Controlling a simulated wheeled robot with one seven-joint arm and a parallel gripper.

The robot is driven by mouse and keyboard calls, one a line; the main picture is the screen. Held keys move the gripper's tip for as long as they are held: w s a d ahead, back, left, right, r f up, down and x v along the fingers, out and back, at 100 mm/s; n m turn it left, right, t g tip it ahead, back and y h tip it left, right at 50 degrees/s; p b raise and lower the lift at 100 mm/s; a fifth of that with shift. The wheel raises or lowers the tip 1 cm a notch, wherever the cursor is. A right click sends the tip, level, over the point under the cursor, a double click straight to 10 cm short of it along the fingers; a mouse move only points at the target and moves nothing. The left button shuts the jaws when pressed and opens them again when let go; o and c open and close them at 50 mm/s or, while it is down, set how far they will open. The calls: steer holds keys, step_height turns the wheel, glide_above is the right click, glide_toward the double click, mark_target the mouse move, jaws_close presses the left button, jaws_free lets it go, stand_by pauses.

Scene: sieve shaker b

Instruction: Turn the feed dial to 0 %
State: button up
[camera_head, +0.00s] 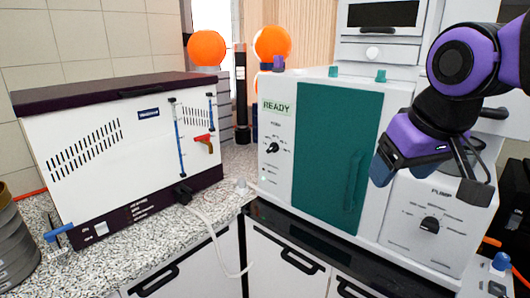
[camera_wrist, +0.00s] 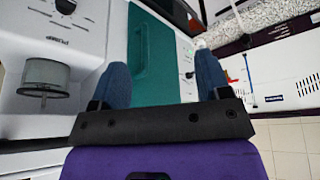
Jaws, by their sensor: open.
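A small black dial (camera_head: 272,148) is on the white panel left of the green door, below a READY display (camera_head: 277,107). The small label above it is too blurred to read. A second black dial (camera_head: 430,224), labelled PUMP, is on the panel right of the door. My gripper (camera_head: 383,172) hangs in front of the machine, at the door's right edge, well right of the READY-side dial. In the wrist view my gripper (camera_wrist: 162,80) is open, with two blue fingers apart and nothing between them. The green door (camera_wrist: 152,60) lies beyond them.
The green door (camera_head: 335,155) has a vertical handle. A white box with a dark lid (camera_head: 110,150) stands on the speckled counter to the left, its cable hanging over the edge. Two orange spheres (camera_head: 207,48) (camera_head: 272,43) are behind. Grey stacked rings (camera_head: 14,240) stand far left.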

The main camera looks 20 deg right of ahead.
steer(key=w+d+m+g+h, duration=0.25)
steer(key=w+h, duration=0.25)
steer(key=w, duration=0.8)
steer(key=t+h, duration=0.8)
steer(key=h, duration=0.1)
glide_toward(269, 150)
steer(key=shift+n, duration=0.25)
steer(key=x, duration=0.9)
steer(key=shift+d, duration=0.1)
steer(key=c, duration=0.9)
